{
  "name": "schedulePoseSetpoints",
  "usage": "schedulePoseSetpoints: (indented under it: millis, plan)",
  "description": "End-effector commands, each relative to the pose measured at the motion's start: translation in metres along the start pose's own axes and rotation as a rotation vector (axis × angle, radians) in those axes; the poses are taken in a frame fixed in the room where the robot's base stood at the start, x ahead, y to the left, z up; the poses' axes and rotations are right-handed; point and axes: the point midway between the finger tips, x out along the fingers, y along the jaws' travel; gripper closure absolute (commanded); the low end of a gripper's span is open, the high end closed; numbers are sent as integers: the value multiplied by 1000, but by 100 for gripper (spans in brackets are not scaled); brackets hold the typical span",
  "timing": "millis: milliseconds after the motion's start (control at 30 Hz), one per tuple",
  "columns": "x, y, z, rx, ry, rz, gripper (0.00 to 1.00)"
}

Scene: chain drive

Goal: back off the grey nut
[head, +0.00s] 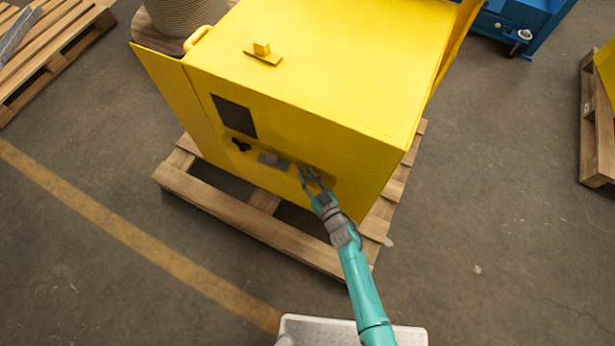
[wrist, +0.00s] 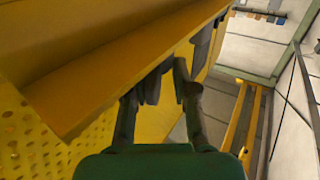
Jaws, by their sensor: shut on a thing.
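The yellow housing (head: 345,65) has a recess in its front face with several small dark and grey fittings. My gripper (head: 309,174) reaches the right end of that recess. Its fingers are closed on a small grey part there, which I take to be the grey nut; the fingers hide most of it. In the wrist view, my gripper (wrist: 167,79) has its fingertips at grey parts just under a yellow ledge (wrist: 100,75). The nut's outline and thread cannot be made out.
A grey block (head: 272,160) and a black knob (head: 241,145) sit left of my gripper in the recess. The housing stands on a wooden pallet (head: 235,215). In the wrist view, a perforated yellow panel (wrist: 25,135) is at lower left.

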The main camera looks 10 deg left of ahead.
Motion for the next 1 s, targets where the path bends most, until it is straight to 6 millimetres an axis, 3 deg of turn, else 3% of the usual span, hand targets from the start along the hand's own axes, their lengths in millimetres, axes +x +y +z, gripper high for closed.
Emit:
schedulePoseSetpoints:
  millis: [600, 1000]
  plan:
    - [3, 9, -2, 0, -1, -308, 100]
    - [2, 7, -1, 2, -4, -334, 100]
